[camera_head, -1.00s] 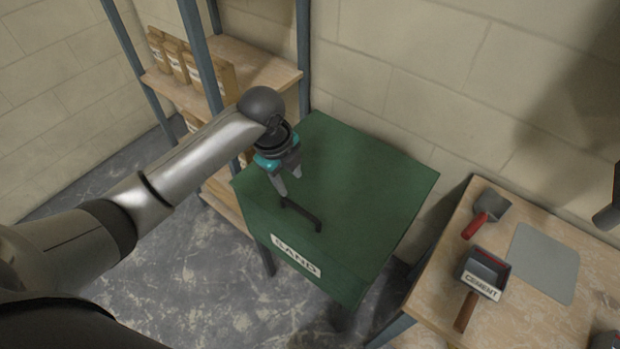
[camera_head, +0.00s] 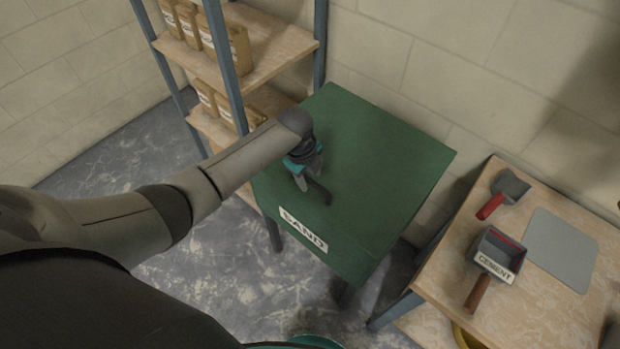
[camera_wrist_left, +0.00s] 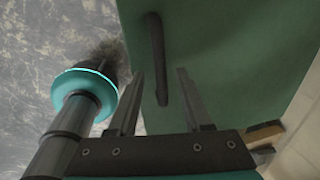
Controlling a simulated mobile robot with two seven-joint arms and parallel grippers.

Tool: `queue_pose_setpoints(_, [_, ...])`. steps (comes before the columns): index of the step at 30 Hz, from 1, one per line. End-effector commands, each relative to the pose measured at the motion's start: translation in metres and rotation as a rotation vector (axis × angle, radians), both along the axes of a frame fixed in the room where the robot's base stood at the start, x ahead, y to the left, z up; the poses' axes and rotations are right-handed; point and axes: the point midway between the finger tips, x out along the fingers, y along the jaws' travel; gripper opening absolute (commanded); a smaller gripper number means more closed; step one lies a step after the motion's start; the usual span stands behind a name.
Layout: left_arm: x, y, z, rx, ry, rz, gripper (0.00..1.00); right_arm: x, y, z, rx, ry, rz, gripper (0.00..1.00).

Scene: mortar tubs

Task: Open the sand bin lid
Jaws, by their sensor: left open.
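The sand bin (camera_head: 345,255) is a green box with a flat green lid (camera_head: 380,150) and a white SAND label (camera_head: 303,230). The lid is shut. A dark bar handle (camera_head: 318,191) lies near its front edge, partly hidden by my left gripper (camera_head: 311,187). The gripper is open at the handle. In the left wrist view, the handle (camera_wrist_left: 156,50) shows ahead, with its near end between the two open fingers (camera_wrist_left: 160,74) in the picture. I cannot tell whether they touch it. My right gripper is not in view.
A shelf rack (camera_head: 268,50) with paper bags stands behind and left of the bin. A block wall stands close behind.

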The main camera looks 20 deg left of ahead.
Motion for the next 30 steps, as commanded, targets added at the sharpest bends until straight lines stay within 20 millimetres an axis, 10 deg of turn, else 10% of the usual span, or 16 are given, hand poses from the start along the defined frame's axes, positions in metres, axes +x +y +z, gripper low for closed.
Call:
queue_pose_setpoints(12, [0.0017, -0.0007, -0.0066, 0.000, -0.001, -0.001, 0.50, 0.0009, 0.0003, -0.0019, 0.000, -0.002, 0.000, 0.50])
queue_pose_setpoints(25, [0.0014, -0.0005, -0.0064, 0.000, -0.001, 0.000, 0.02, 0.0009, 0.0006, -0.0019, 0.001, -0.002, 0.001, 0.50])
queue_pose_setpoints(30, [0.0013, -0.0004, -0.0066, 0.001, 0.000, 0.000, 0.00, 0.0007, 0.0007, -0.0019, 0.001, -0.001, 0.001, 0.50])
